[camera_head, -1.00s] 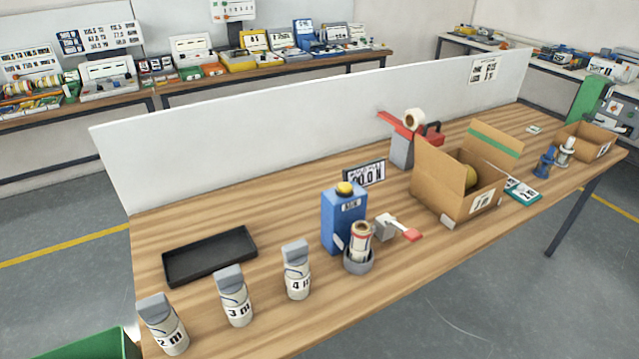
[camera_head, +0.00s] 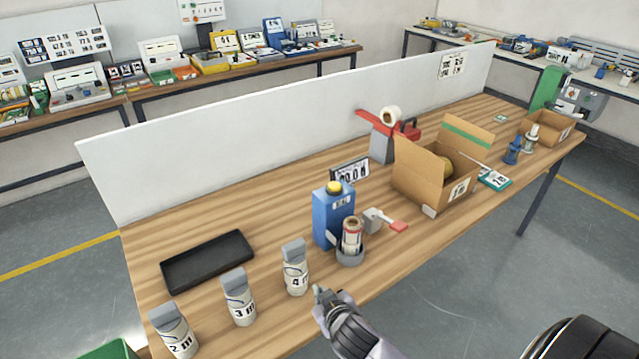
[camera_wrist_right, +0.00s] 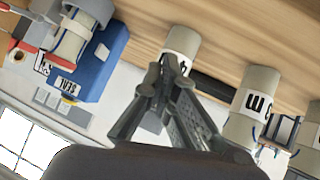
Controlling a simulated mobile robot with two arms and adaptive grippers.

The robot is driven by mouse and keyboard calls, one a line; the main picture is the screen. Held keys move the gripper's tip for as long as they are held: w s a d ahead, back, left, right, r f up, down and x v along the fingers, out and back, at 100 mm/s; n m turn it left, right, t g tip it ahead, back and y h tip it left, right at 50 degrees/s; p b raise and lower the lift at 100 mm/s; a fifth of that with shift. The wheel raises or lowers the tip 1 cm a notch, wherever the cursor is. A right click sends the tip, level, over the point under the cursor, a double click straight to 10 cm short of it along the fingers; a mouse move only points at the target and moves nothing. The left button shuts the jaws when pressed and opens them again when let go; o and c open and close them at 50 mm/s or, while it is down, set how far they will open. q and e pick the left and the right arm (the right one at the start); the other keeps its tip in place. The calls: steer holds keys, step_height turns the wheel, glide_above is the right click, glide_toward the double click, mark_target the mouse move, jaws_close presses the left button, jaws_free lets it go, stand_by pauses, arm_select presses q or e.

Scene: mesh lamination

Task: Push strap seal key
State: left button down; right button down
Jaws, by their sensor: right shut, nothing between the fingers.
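A blue box (camera_head: 333,217) with a round yellow top (camera_head: 334,187) and a white label stands upright near the table's middle. My right gripper (camera_head: 318,291) is shut and empty near the table's front edge, below the bottle marked 4 m (camera_head: 295,268) in the picture and apart from the box. In the right wrist view its fingertips (camera_wrist_right: 170,68) overlap a pale bottle. My left gripper is out of view.
A red-and-white roll in a grey holder (camera_head: 350,255) stands in front of the box, with a grey lever with a red end (camera_head: 398,226) beside it. Bottles 3 m (camera_head: 239,300) and 2 m (camera_head: 176,335), a black tray (camera_head: 207,262) and an open carton (camera_head: 418,185) surround it.

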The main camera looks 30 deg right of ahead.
steer(key=w+r+t, duration=0.2)
steer(key=w+r, duration=0.2)
steer(key=r, duration=0.1)
steer(key=w+r+n+t+y, duration=0.1)
steer(key=w+r+t, duration=0.1)
steer(key=w+r, duration=0.2)
steer(key=w+a+r+n+t, duration=0.1)
steer(key=w+r+t, duration=0.2)
steer(key=r, duration=0.4)
steer(key=shift+w+r+y, duration=0.15)
steer(key=shift+w+y, duration=0.25)
steer(key=shift+w, duration=0.1)
steer(key=w+a+r+n+y, duration=0.5)
steer(key=w+r+n+y, duration=0.1)
steer(key=r+n+y, duration=0.45)
steer(key=w+d+f+g+h, duration=0.1)
steer(key=d+g+h, duration=0.1)
steer(key=d, duration=0.5)
steer(key=w+d+f+g+h, duration=0.1)
steer(key=d+g+h, duration=0.2)
steer(key=d, duration=0.5)
steer(key=w+d+m+g+h, duration=0.1)
steer(key=w+d+g+h, duration=0.1)
steer(key=d, duration=0.5)
steer(key=shift+d+f+g+p, duration=0.15)
steer(key=shift+f+g+p, duration=0.25)
steer(key=shift+g, duration=0.5)
steer(key=shift+f, duration=0.1)
